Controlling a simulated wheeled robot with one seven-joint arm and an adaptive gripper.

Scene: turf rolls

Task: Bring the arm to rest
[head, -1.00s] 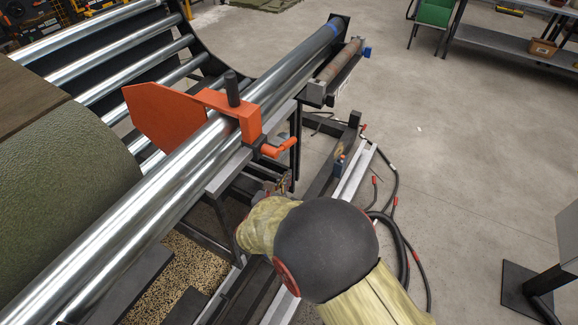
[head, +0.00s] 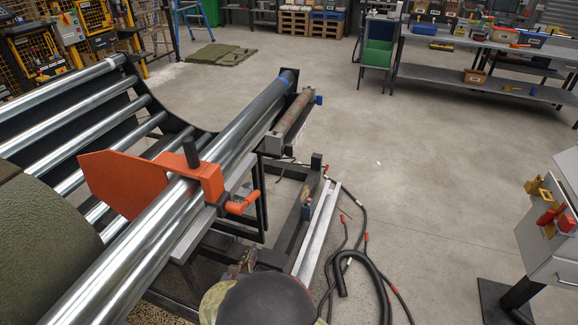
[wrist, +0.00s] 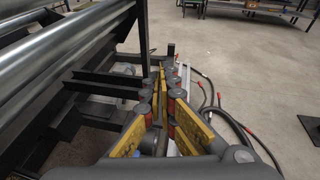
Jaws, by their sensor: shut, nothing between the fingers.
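In the wrist view my gripper (wrist: 171,82) points forward with its yellow-padded fingers together at the tips and nothing between them. In the head view it is a small dark shape (head: 246,262) low beside the roller frame, partly hidden by my own arm at the bottom edge. The arm hangs to the right of the machine's metal rollers (head: 160,235). I cannot tell how close the fingers are to the frame.
An orange guide plate (head: 125,185) is clamped on the rollers. A green turf roll (head: 45,225) lies at left. Black hoses (head: 340,270) lie on the floor. A grey cabinet (head: 550,230) stands at right. Open concrete floor (head: 420,180) lies between.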

